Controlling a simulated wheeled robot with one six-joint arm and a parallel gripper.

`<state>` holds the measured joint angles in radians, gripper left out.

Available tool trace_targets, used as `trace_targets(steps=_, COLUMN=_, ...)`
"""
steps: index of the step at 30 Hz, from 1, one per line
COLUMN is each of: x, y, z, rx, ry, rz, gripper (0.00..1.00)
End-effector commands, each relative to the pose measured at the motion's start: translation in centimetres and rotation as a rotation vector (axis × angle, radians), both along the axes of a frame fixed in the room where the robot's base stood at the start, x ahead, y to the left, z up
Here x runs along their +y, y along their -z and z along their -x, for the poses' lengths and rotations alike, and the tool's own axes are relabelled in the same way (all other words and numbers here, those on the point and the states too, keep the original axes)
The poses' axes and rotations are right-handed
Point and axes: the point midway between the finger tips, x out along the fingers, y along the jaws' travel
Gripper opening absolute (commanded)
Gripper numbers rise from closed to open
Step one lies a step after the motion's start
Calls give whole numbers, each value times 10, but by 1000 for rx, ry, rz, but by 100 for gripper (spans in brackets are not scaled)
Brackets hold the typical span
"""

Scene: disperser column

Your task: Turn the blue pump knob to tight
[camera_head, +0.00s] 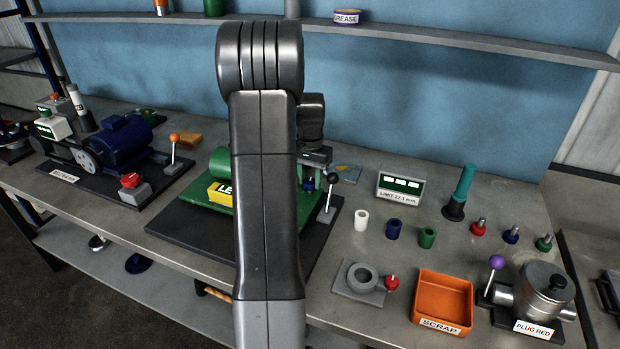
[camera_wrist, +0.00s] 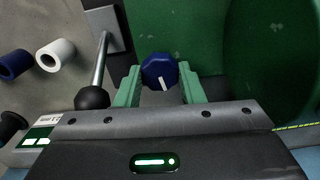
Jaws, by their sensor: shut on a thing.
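The blue pump knob (camera_wrist: 157,68) is in the wrist view, between the two green fingers of my gripper (camera_wrist: 160,74). The fingers are shut on its sides. A white line on the knob points down and slightly right in that view. In the head view the knob (camera_head: 309,184) is a small blue spot beside the green pump (camera_head: 219,162). My arm hides much of the pump. No "tight" mark can be read in either view.
A lever with a black ball (camera_wrist: 91,97) stands close to the left finger; it also shows in the head view (camera_head: 333,178). White (camera_head: 361,220), blue (camera_head: 393,229) and green sleeves stand on the bench to the right, near an orange scrap tray (camera_head: 443,291).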

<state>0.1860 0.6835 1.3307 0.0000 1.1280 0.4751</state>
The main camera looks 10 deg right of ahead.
Motion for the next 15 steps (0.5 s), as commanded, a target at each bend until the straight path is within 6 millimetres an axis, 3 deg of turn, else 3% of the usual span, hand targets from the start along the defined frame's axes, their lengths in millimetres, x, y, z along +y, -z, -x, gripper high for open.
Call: trace_targets(steps=15, x=-1, y=-2, z=-1, rx=-5, ry=201, rz=2, gripper=12)
